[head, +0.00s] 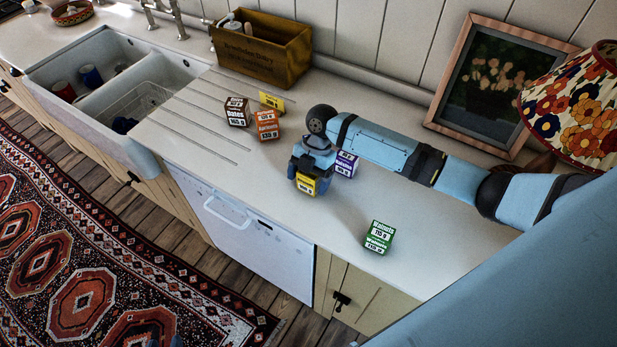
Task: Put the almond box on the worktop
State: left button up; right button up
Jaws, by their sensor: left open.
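A small yellow box (306,185) with a white label is between the fingers of my right gripper (309,176), which points down over the middle of the worktop (250,185). The gripper appears shut on it. The label is too small to read, so I cannot tell whether this is the almond box. I cannot tell whether its base touches the worktop. The gripper hides the top of the box. No left gripper shows clearly.
A purple box (346,164) stands close behind the right gripper. A green walnuts box (380,236) is nearer the front edge. A dates box (237,112), an orange box (267,125) and a yellow item (271,101) stand by the drainer. A sink (120,85) is left.

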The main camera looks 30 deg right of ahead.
jog(key=shift+r, duration=0.25)
jog(key=b+v, duration=0.2)
jog(key=v, duration=0.9)
jog(key=shift+r, duration=0.4)
jog(key=shift+d, duration=0.1)
